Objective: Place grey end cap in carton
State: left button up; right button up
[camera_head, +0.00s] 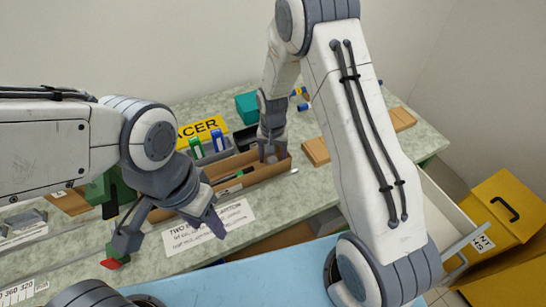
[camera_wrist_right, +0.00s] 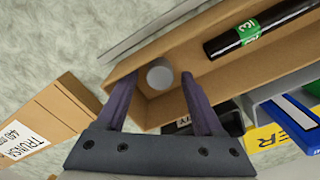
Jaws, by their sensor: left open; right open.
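The grey end cap (camera_wrist_right: 160,74) is a small round piece inside one end of the long brown cardboard carton (camera_wrist_right: 142,108), as the right wrist view shows. My right gripper (camera_wrist_right: 157,92) is open above that end, its fingers apart on either side of the cap with gaps to it. In the head view the carton (camera_head: 283,168) lies on the bench and my right gripper (camera_head: 271,152) points down into its right end.
A black rod with a green label (camera_wrist_right: 247,33) lies in the carton. A closed brown box (camera_wrist_right: 38,125) is beside it. Behind stand a grey bin (camera_head: 212,152) with blue and green items and a yellow sign (camera_head: 187,130). A paper sign (camera_head: 208,228) lies in front.

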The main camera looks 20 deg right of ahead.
aim_at(272, 159)
notch_tip(272, 159, up, 12)
jog(key=s+a+r+n, duration=0.55)
jog(key=s+a, duration=0.25)
jog(key=s, duration=0.3)
jog(key=s+a+r+n+y, duration=0.1)
jog(key=s+r+n, duration=0.2)
jog(key=s, duration=1.3)
jog(key=n+b, duration=0.1)
jog(key=n, duration=0.2)
jog(key=shift+n, duration=0.35)
jog(key=shift+w, duration=0.1)
